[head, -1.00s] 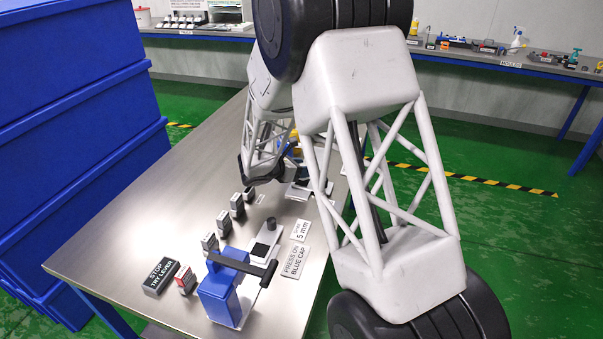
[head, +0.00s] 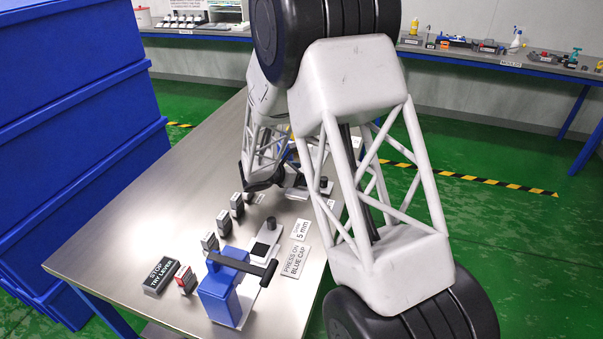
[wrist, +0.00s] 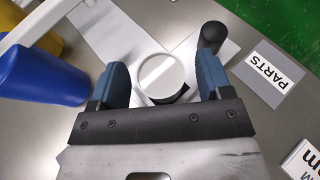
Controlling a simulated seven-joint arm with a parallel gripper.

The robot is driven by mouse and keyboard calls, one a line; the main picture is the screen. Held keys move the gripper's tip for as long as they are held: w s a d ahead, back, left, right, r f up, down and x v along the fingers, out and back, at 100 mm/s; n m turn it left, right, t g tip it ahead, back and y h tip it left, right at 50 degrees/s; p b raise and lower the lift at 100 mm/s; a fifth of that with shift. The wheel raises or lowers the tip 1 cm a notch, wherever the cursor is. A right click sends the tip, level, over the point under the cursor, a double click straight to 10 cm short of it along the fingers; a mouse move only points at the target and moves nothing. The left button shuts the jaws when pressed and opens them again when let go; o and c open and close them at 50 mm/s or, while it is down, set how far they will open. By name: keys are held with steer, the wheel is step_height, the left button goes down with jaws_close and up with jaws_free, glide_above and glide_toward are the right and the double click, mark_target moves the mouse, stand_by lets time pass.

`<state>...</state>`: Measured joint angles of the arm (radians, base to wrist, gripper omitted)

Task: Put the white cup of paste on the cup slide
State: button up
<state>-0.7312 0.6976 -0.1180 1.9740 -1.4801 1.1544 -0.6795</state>
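In the wrist view the white cup (wrist: 160,72), round and pale inside, is between the two blue fingers of my gripper (wrist: 162,66). My gripper is open, with a gap showing on each side of the cup. The cup appears upright on a white plate, the slide (wrist: 103,32), with a dark patch showing at the cup's lower right edge. A black knob (wrist: 212,36) rises from the plate to the right. In the head view my arm hides the cup and the fingertips.
A blue cylinder (wrist: 42,75) and a yellow one are close on the left in the wrist view. A PARTS label (wrist: 268,73) lies at right. A blue-bodied device (head: 222,290) with a black lever is at the table's near end. Blue bins (head: 75,110) stand left.

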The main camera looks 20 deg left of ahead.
steer(key=shift+r, duration=0.2)
steer(key=v, duration=1.2)
stand_by(0.4)
steer(key=shift+r, duration=0.1)
stand_by(0.5)
steer(key=s+d+r+m+g, duration=0.3)
steer(key=d+r+m, duration=0.25)
steer(key=d, duration=0.65)
steer(key=s+d+r+m+g+y, duration=0.15)
steer(key=s+d+r+m, duration=0.35)
steer(key=d, duration=0.6)
steer(key=s+d+r+m+g, duration=0.1)
steer(key=d+r+m+g, duration=0.4)
steer(key=d, duration=0.7)
steer(key=s+d+r+m+y, duration=0.1)
steer(key=s+d+m, duration=0.3)
steer(key=s, duration=0.5)
steer(key=s+d+r+m+t+y, duration=0.1)
steer(key=s+d+r+m+y, duration=0.1)
steer(key=s+d+m, duration=0.3)
steer(key=s+d+r+m+y, duration=0.2)
steer(key=s+d+m+y, duration=0.2)
steer(key=s+d, duration=0.4)
steer(key=s, duration=0.5)
steer(key=shift+d+r, duration=0.25)
steer(key=shift+d, duration=0.05)
